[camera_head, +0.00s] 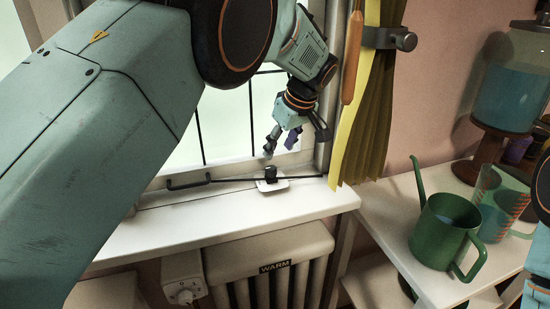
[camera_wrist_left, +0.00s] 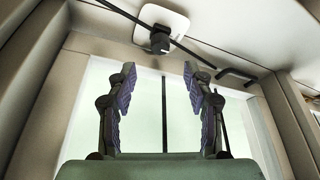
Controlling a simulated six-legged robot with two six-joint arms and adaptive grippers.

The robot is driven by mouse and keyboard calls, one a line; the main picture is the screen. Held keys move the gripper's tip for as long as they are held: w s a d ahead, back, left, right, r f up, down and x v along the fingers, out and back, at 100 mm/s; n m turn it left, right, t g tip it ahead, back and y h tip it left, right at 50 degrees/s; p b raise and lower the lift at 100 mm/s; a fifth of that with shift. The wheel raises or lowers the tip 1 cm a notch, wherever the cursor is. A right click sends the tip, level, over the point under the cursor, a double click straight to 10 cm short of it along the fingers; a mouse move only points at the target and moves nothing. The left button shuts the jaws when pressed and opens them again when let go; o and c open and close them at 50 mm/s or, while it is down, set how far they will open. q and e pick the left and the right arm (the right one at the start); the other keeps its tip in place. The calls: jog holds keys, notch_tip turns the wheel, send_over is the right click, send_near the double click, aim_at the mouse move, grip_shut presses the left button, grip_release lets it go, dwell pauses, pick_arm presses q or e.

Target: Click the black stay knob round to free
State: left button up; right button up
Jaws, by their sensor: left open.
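The black stay knob (camera_head: 271,173) stands on a small white plate (camera_head: 272,185) on the window sill. A thin black stay bar (camera_head: 230,181) runs along the sill past it. The knob also shows in the left wrist view (camera_wrist_left: 160,40), beyond the fingertips and near the top of the picture. My left gripper (camera_head: 280,146) is open and empty, just above the knob and apart from it. Its two fingers (camera_wrist_left: 160,85) stand well spaced in the left wrist view. The right gripper's fingers do not show; only a bit of teal at the right edge may be my right arm.
A yellow-green curtain (camera_head: 369,125) with a holdback (camera_head: 390,38) hangs right of the window. A radiator (camera_head: 270,262) is below the sill (camera_head: 210,221).

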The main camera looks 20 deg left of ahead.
pick_arm(q)
jog(key=shift+v, duration=2.25)
jog(key=shift+f, duration=0.1)
